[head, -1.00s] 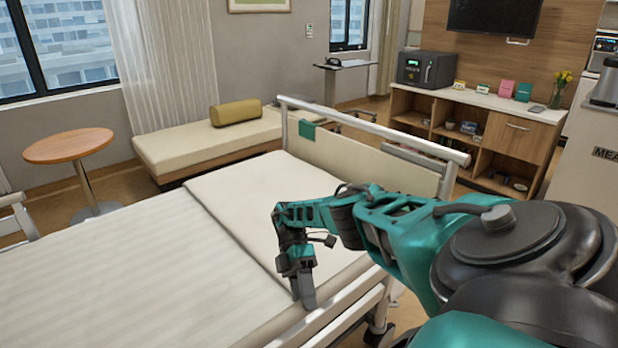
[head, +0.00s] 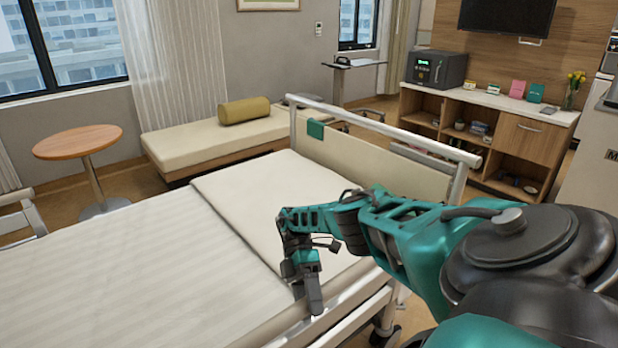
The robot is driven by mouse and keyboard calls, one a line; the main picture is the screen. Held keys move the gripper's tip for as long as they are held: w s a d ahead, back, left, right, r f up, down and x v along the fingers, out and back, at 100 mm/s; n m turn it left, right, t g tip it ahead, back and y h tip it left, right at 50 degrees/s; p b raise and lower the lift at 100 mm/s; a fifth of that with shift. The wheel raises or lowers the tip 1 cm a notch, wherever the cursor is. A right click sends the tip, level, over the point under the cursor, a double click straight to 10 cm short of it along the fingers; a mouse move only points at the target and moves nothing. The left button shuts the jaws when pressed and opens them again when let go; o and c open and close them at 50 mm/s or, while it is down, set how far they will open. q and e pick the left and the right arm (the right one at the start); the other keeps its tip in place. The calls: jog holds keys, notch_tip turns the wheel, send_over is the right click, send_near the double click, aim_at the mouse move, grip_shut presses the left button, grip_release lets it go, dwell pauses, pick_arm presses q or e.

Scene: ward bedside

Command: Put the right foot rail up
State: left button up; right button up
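The bed's near side rail (head: 354,297) is a pale bar low along the mattress edge, running from the bottom middle of the head view toward the end board. My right gripper (head: 314,302) points down at the mattress edge, beside or on this rail. Whether it touches the rail, and whether its fingers are apart, I cannot tell. My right arm hides part of the bed's near corner. My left gripper is not in view.
A round table (head: 78,142) and a daybed (head: 200,148) stand behind the bed. A cabinet (head: 537,142) stands at the right.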

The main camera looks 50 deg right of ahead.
notch_tip(320, 180, up, 4)
jog(key=p, duration=0.2)
jog(key=shift+d+r+p, duration=0.1)
jog(key=shift+d+p, duration=0.05)
jog(key=shift+p, duration=0.25)
jog(key=shift+w+d+r+b, duration=0.1)
jog(key=shift+w+r+b, duration=0.05)
jog(key=shift+b, duration=0.25)
notch_tip(320, 180, up, 16)
jog(key=shift+a+f, duration=0.2)
